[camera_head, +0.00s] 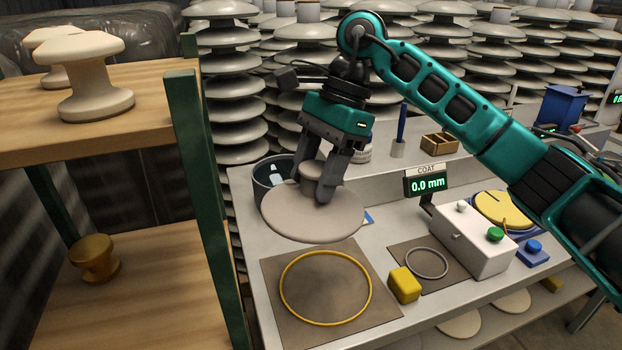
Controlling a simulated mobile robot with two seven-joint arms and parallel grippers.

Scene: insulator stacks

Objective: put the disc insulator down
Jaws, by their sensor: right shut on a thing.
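The disc insulator (312,217) is a wide, pale beige disc with a short raised neck on top. My right gripper (322,182) comes from the upper right and is shut on that neck. The disc looks nearly level and seems held above the grey bench (250,240). In the picture it lies just behind a brown square mat (275,268) with a yellow ring (326,320) on it. The disc hides part of a dark bucket and the bench behind it. My left gripper does not show.
A dark bucket (264,176) stands behind the disc. A yellow block (404,285), a smaller mat with a grey ring (426,277) and a white box with buttons (470,248) are to the right. A green-posted wooden shelf (180,110) stands left. Insulator stacks fill the back.

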